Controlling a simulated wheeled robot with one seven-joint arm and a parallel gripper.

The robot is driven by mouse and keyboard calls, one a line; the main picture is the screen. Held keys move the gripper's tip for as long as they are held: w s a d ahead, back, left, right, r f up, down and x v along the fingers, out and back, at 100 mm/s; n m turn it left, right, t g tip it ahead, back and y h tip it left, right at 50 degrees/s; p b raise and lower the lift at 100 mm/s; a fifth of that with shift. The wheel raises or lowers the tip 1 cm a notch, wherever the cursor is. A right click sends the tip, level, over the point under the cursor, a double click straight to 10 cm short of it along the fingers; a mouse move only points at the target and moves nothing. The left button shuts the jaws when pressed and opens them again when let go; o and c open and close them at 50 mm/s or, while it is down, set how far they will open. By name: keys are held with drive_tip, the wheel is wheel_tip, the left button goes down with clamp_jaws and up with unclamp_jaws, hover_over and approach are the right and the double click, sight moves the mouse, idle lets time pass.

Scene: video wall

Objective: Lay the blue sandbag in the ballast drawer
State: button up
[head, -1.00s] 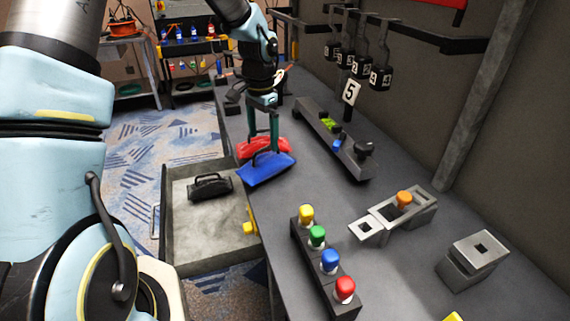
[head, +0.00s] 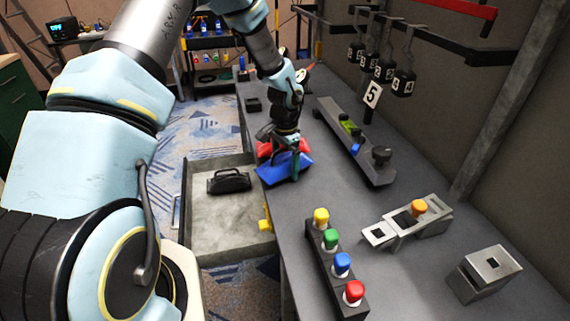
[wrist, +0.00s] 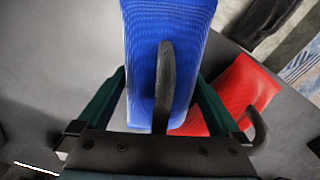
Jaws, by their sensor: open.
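The blue sandbag (head: 276,173) lies on the grey bench near its left edge, with its dark handle up. In the wrist view the blue sandbag (wrist: 160,60) and its handle lie between the two green fingers of my gripper (wrist: 160,105). My gripper (head: 290,168) is open, low over the blue bag, one finger on each side; I cannot tell whether it touches. The ballast drawer (head: 226,235) stands pulled out at the bench's left side, with a black bag (head: 229,181) lying in it.
A red sandbag (wrist: 240,92) lies right beside the blue one. A row of coloured buttons (head: 338,255), a metal fixture with an orange knob (head: 405,222) and a long dark tray (head: 355,140) stand on the bench. Numbered weights (head: 385,70) hang at the wall.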

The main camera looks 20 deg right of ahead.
drive_tip(key=shift+c, duration=0.2)
clamp_jaws()
idle(0.6)
